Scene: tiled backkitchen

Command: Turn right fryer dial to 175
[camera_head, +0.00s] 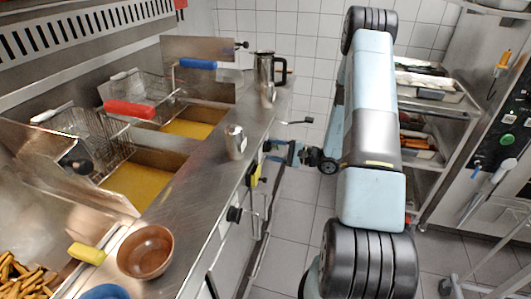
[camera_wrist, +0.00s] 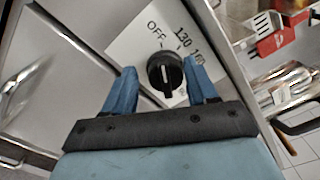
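The fryer dial at my gripper is a round black knob (camera_wrist: 165,70) on a pale panel marked OFF, 130 and a partly hidden number. Its grip bar stands roughly upright in the wrist view; I cannot tell its exact setting. In the head view the far dial (camera_head: 267,146) is on the fryer front. My gripper (camera_head: 283,152) is just in front of it. In the wrist view my gripper (camera_wrist: 162,76) has its blue fingers apart, one on each side of the knob, with a gap at the left finger. The 175 mark is not readable.
A nearer black dial (camera_head: 234,214) is on the same front. Frying baskets, one with a red handle (camera_head: 129,109), stand by the oil vats. A metal cup (camera_head: 235,141), a jug (camera_head: 266,76) and a brown bowl (camera_head: 146,251) stand on the counter. A tray rack (camera_head: 432,92) is at right.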

